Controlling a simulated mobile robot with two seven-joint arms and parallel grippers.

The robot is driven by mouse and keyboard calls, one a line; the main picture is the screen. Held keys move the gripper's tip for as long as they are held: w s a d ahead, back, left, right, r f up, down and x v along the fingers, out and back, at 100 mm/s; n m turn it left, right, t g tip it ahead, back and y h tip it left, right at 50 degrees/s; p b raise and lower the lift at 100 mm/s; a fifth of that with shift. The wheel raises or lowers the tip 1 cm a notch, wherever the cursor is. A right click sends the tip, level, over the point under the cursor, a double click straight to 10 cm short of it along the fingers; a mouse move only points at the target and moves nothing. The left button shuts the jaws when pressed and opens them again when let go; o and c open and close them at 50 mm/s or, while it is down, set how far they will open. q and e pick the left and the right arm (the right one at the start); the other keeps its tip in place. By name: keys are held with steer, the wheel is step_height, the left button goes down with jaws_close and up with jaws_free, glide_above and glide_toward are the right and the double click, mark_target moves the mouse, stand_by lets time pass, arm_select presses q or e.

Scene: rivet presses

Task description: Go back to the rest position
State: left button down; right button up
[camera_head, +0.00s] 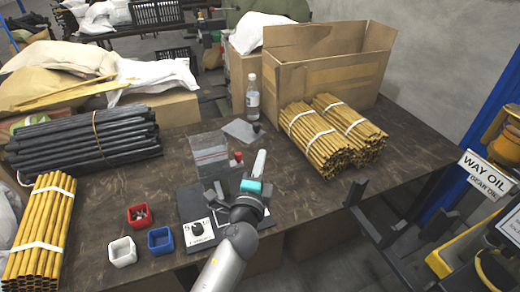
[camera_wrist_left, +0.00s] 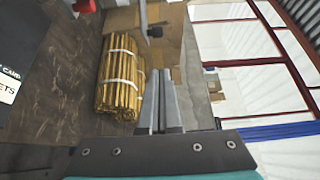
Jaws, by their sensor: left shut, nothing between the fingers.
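My left gripper (camera_head: 261,162) reaches in from the bottom middle of the head view. It is held in front of the rivet press (camera_head: 198,228), partly covering its right side. The gripper is shut and holds nothing. Its closed fingers (camera_wrist_left: 160,98) point up the wrist view, beside the bundled yellow rods. They look clear of the table and of any object. My right gripper is not in view.
Red (camera_head: 139,215), blue (camera_head: 160,240) and white (camera_head: 122,251) bins stand left of the press. Yellow rod bundles (camera_head: 335,132), a bottle (camera_head: 252,97) and an open carton (camera_head: 335,70) stand behind and right. Black rods (camera_head: 85,140) lie left. A dark metal frame (camera_head: 375,225) stands right of the table.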

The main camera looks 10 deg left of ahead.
arm_select(q)
steer(key=s+f+n+g, duration=0.25)
steer(key=s+f, duration=0.35)
steer(key=f, duration=0.4)
steer(key=s+f+n+g+h, duration=0.1)
steer(key=s+f+g, duration=0.3)
steer(key=f, duration=0.6)
steer(key=s+f+n+g, duration=0.2)
steer(key=s+f, duration=0.5)
steer(key=f, duration=0.3)
steer(key=s+a+f+n+g, duration=0.2)
steer(key=s+f, duration=0.3)
steer(key=s, duration=0.5)
steer(key=s+a+f+n+g, duration=0.3)
steer(key=s+f, duration=0.3)
steer(key=s, duration=0.4)
steer(key=s+a+f+n+g, duration=0.3)
steer(key=s+f, duration=0.3)
steer(key=s, duration=0.4)
steer(key=shift+s+n, duration=0.35)
steer(key=shift+n, duration=0.5)
steer(key=shift+f+g, duration=0.1)
steer(key=shift+g, duration=0.15)
